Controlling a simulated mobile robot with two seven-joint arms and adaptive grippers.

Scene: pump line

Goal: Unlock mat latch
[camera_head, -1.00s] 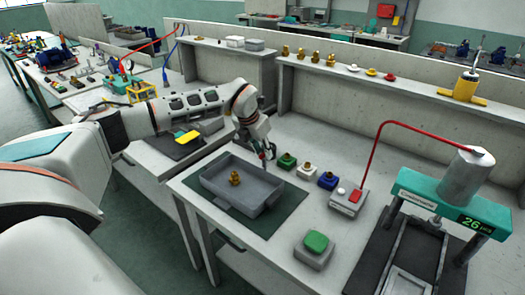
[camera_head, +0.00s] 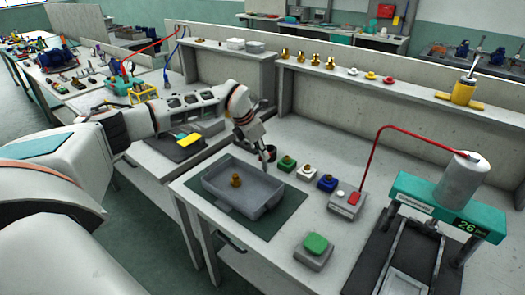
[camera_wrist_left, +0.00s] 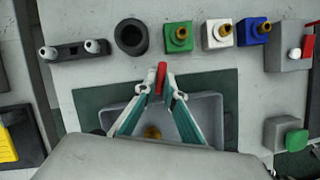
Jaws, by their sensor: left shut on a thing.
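A small red handle (camera_wrist_left: 161,78) stands at the back edge of the dark green mat (camera_wrist_left: 228,88), likely the mat latch. My left gripper (camera_wrist_left: 160,90) is shut on it, with the handle's red end showing past the fingertips. In the head view the left gripper (camera_head: 266,166) is low behind the grey tray (camera_head: 268,203), at the mat's back edge. The tray lies on the mat (camera_head: 288,208) and holds a brass fitting (camera_head: 236,180). The latch's base is too small to make out. My right gripper is not in view.
A dark cup (camera_wrist_left: 131,37) stands close behind the gripper. Green (camera_head: 287,163), white (camera_head: 307,172) and blue (camera_head: 327,181) blocks with brass fittings stand to its right. A green button box (camera_head: 314,250) and a press (camera_head: 440,205) are farther right.

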